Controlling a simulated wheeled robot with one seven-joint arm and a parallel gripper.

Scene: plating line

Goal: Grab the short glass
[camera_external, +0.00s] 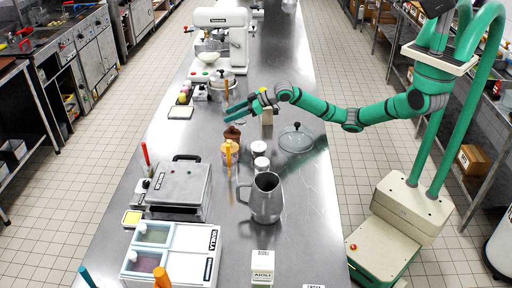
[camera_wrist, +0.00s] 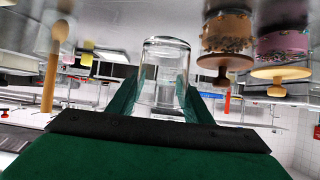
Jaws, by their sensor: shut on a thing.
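The short glass (camera_wrist: 164,62) is a clear, empty-looking tumbler in the middle of the wrist view. My gripper (camera_wrist: 157,100) has its green fingers on both sides of the glass, shut on it. The wrist picture appears upside down, with the counter surface along the top. In the external view my gripper (camera_external: 233,112) is low over the far middle part of the steel counter, pointing left. The glass is too small and faint to make out clearly there. I cannot tell whether it touches the counter.
The steel counter (camera_external: 305,190) holds a metal pitcher (camera_external: 266,203), a brown-topped jar (camera_external: 232,134), white-topped jars (camera_external: 261,165), a glass lid (camera_external: 296,139) and a waffle iron (camera_external: 178,186). A stand mixer (camera_external: 238,45) is behind. Counter right of the pitcher is clear.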

